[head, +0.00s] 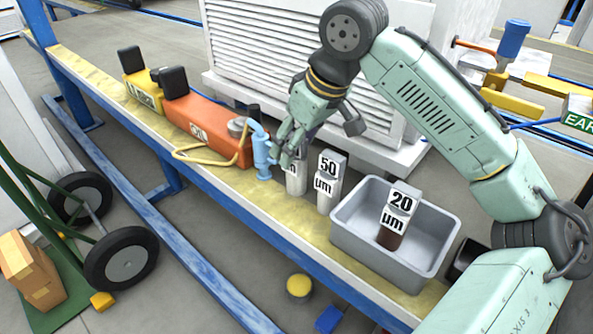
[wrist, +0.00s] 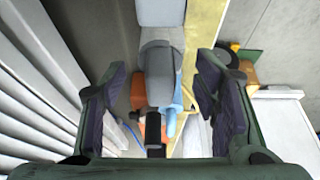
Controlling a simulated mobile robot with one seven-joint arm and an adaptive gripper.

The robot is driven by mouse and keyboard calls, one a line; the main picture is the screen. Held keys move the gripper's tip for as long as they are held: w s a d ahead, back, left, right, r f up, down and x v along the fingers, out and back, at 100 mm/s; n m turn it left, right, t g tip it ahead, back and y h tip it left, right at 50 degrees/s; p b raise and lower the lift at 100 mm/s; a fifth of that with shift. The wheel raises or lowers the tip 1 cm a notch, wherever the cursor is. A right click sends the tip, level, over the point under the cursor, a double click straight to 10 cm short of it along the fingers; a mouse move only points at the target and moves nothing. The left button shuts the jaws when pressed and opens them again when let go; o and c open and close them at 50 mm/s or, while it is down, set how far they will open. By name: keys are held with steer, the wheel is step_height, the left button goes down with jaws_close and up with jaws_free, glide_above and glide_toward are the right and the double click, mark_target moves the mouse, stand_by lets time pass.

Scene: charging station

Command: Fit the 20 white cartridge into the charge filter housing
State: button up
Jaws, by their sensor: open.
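A white cartridge (head: 296,184) stands on the yellow bench top, left of the 50 µm one. Its tag is mostly covered by my gripper (head: 290,148), so its number cannot be read. My gripper is open over it. In the wrist view, a grey block-like shape (wrist: 160,72) shows between the spread fingers (wrist: 163,105); whether they touch it I cannot tell. The light blue filter housing (head: 262,158) stands upright just left of the gripper, and light blue also shows in the wrist view (wrist: 172,122). The cartridge tagged 20 µm (head: 392,238) in the bin has a dark brown body.
A white cartridge tagged 50 µm (head: 326,200) stands close to the right. The grey bin (head: 350,240) is further right. An orange oil unit (head: 215,128) with a yellow hose is left of the housing, and a yellow unit (head: 143,92) beyond. A white louvred cabinet (head: 265,55) rises behind.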

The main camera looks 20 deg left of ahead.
steer(key=shift+a+f, duration=0.1)
steer(key=shift+f, duration=0.15)
steer(key=shift+c, duration=0.3)
jaws_close()
stand_by(0.4)
